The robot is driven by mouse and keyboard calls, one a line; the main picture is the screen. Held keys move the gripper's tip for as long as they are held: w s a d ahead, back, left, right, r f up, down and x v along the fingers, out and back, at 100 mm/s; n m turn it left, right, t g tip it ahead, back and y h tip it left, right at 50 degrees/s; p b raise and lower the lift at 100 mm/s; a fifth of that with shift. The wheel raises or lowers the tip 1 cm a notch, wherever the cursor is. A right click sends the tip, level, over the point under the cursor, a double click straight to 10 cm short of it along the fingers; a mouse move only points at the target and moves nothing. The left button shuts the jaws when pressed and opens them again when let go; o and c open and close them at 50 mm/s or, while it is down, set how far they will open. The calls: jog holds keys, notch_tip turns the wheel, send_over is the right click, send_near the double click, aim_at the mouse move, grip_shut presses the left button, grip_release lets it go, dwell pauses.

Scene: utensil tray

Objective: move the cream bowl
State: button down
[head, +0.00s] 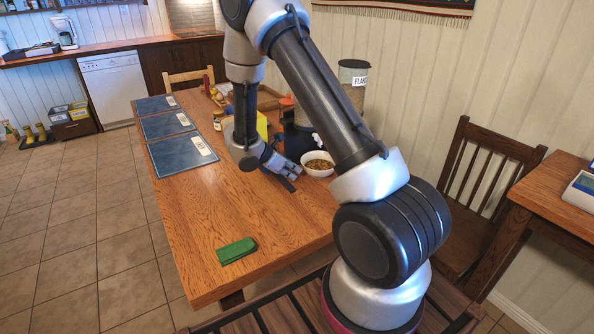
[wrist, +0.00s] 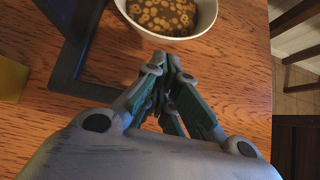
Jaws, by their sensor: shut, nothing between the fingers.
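The cream bowl (head: 318,168) stands upright on the wooden table near its right edge, beside my arm in the head view. It holds brown ring-shaped cereal. In the wrist view the bowl (wrist: 196,30) is at the top, partly cut off by the frame edge. My gripper (head: 293,181) is low over the table, just left of and nearer than the bowl, apart from it. In the wrist view my gripper (wrist: 165,75) has its fingertips together with nothing between them, a short way below the bowl's near rim.
A dark stand (wrist: 82,50) is close left of my gripper in the wrist view. A cereal dispenser (head: 353,78) is behind the bowl. Blue placemats (head: 168,124) line the table's left side. A green case (head: 236,251) lies near the front. The table's front middle is clear.

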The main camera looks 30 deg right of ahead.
aim_at(307, 168)
jog(key=shift+d, duration=0.9)
jog(key=d, duration=0.3)
jog(key=shift+w+d, duration=0.1)
jog(key=shift+d, duration=0.2)
jog(key=shift+a, duration=0.15)
